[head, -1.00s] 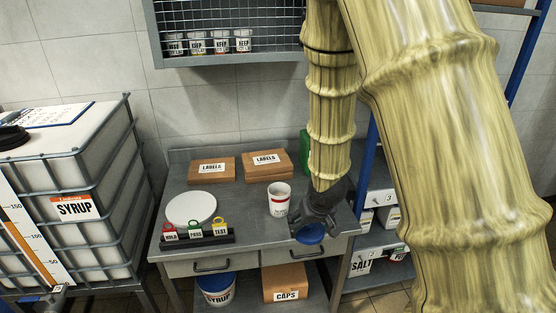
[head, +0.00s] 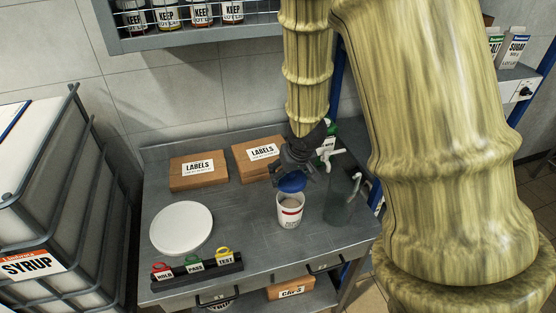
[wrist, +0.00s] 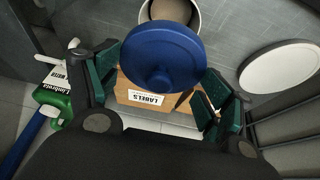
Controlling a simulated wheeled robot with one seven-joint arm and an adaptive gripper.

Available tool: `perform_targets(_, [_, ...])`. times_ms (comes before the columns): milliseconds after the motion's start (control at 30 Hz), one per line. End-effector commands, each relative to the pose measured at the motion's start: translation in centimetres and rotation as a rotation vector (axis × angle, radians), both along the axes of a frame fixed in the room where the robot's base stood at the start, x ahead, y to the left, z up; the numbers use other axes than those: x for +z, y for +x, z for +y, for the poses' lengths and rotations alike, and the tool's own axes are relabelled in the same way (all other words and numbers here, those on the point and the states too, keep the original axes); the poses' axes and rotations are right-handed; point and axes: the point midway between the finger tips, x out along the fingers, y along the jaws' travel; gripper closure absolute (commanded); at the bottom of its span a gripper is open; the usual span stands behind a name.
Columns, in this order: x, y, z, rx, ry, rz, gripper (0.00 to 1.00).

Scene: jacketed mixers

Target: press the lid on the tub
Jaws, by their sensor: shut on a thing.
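The blue lid (head: 292,181) is held in my gripper (head: 296,172), which is shut on it. The lid is above the tub's far rim, tilted and off to one side, not seated. In the wrist view the tub's rim (wrist: 170,8) shows partly behind the lid. Whether lid and rim touch, I cannot tell.
A round white plate (head: 181,227) and a rack of coloured tags (head: 198,270) are on the bench's left. Two label boxes (head: 198,171) stand at the back.

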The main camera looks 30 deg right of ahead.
Motion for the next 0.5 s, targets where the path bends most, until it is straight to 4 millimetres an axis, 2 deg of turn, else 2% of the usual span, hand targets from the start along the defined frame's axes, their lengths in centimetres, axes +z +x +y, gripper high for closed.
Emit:
perform_targets(233, [-0.4,-0.4,0.0,-0.002,0.000,-0.004,0.32])
perform_targets(500, [-2.7,0.6,0.0,0.001,0.000,0.005,0.32])
